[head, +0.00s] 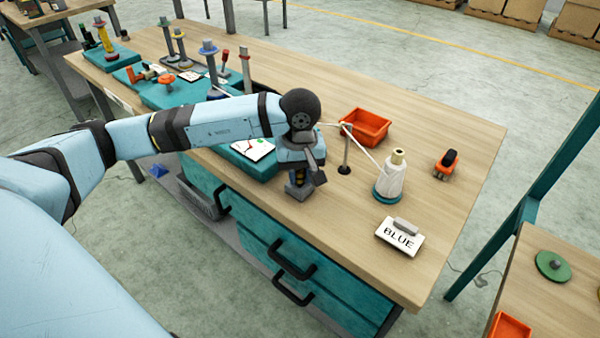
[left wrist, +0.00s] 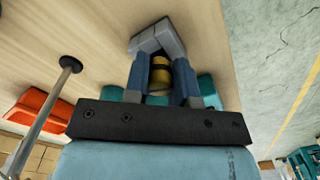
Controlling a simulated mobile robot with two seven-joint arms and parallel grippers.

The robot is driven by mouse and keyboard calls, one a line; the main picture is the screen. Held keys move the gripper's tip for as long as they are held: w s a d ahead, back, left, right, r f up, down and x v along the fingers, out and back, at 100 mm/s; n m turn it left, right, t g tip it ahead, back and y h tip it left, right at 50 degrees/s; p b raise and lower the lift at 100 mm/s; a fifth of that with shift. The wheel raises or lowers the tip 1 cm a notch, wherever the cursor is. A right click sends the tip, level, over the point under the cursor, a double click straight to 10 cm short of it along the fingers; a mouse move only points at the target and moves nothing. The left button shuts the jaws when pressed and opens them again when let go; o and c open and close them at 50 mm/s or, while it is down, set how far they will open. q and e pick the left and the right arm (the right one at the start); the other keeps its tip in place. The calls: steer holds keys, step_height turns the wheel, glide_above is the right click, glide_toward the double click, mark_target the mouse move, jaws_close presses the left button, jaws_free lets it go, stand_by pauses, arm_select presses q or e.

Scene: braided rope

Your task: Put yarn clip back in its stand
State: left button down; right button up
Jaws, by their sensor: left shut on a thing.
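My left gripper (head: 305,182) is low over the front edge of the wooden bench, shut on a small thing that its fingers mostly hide. In the left wrist view, a yellow piece with a dark band (left wrist: 158,76) shows between the fingers (left wrist: 158,60); it appears to be the yarn clip, though its shape is unclear. A thin grey post on a round black base (head: 345,155) stands just right of the gripper, and also shows in the wrist view (left wrist: 48,98). I cannot tell which thing is the clip's stand. My right gripper is out of view.
A white yarn cone (head: 391,176) stands on a teal base, its strand running to the post. An orange bin (head: 368,126), a "BLUE" sign (head: 400,238) and a red-black tool (head: 446,165) are nearby.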

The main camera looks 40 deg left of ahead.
mark_target(300, 171)
arm_select(q)
steer(key=c, duration=0.9)
jaws_free()
steer(key=shift+f, duration=0.25)
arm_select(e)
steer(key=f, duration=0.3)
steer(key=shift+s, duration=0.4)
arm_select(q)
steer(key=shift+o, duration=0.2)
step_height(300, 171, up, 14)
steer(key=shift+r, duration=0.15)
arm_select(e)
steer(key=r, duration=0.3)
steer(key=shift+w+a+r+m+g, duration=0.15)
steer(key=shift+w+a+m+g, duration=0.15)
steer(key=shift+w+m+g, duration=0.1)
arm_select(q)
steer(key=shift+p, duration=0.3)
